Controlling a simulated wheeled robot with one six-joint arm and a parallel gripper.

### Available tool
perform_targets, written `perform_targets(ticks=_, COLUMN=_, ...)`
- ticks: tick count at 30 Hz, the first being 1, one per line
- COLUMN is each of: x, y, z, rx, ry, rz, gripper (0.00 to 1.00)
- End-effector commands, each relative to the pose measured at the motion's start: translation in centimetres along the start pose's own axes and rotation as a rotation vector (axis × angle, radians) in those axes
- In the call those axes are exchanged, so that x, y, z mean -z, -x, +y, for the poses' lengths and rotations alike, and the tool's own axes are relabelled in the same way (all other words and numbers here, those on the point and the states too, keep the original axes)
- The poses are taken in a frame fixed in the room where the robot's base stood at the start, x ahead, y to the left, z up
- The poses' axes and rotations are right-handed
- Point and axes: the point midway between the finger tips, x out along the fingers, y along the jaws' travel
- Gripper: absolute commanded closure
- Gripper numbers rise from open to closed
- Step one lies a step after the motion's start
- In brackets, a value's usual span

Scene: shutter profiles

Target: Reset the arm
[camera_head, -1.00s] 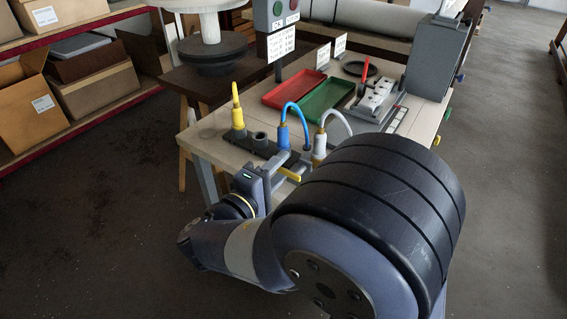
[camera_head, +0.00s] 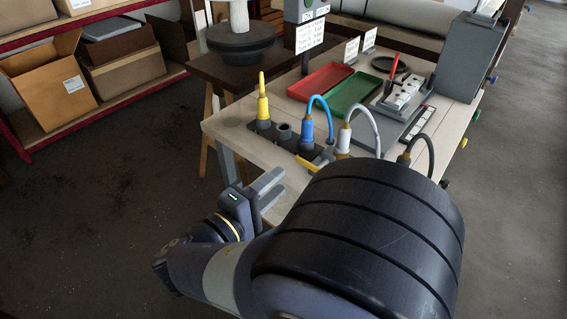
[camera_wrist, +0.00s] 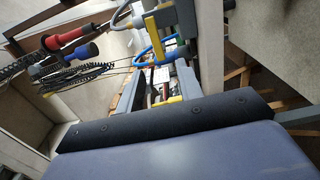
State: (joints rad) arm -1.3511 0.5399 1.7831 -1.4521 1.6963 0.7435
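My gripper (camera_head: 273,188) is open in the head view, at the table's near left edge. Its two grey fingers point right with a gap between them, and nothing shows held. It is apart from the dark holder block (camera_head: 292,138) on the table. A yellow piece (camera_head: 309,163) lies low in front of the block, partly hidden by my arm. In the wrist view, a red-handled tool (camera_wrist: 62,39) and a blue-handled tool (camera_wrist: 82,50) show at the left.
The wooden table (camera_head: 232,118) bears a red tray (camera_head: 320,80), a green tray (camera_head: 353,93) and a grey fixture (camera_head: 402,95). Shelves with cardboard boxes (camera_head: 48,88) are at the left. The floor (camera_head: 95,215) left of my arm is clear.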

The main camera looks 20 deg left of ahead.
Motion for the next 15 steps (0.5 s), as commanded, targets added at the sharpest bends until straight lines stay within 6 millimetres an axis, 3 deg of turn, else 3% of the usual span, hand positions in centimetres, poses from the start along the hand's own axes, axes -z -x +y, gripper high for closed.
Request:
perform_targets(ticks=5, x=-0.1, y=-1.4, z=0.0, rx=0.0, ry=-0.001, rz=-0.004, gripper=0.65)
perform_targets(ticks=15, x=-0.1, y=-7.2, z=0.0, rx=0.0, ry=-0.002, rz=-0.004, gripper=0.65)
